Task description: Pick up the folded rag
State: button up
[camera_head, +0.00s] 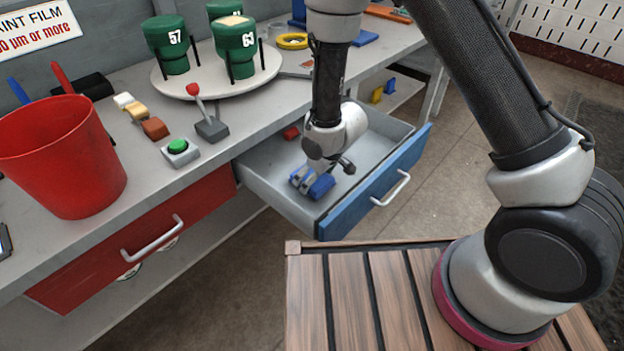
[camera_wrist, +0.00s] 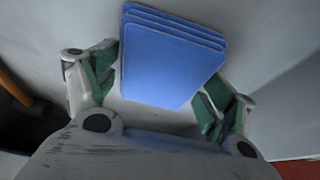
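The folded rag (camera_head: 321,187) is blue and lies in the open drawer with the blue front (camera_head: 372,182). In the wrist view the rag (camera_wrist: 168,62) shows several stacked layers and sits tilted between my fingers. My gripper (camera_head: 308,181) points down into the drawer right at the rag. In the wrist view my gripper (camera_wrist: 162,84) has its green-padded fingers spread, one on each side of the rag. The left pad is very close to the rag's edge; contact on either side is unclear. The rag's underside is hidden.
A small red object (camera_head: 291,132) lies deeper in the drawer. The drawer walls surround my gripper. The bench above holds a red bin (camera_head: 62,160), a lever (camera_head: 208,122), a green button (camera_head: 179,148) and a round tray (camera_head: 218,85) with green containers.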

jog(key=c, duration=0.3)
jog(key=shift+c, duration=0.2)
notch_tip(320, 180, up, 10)
dwell(0.4)
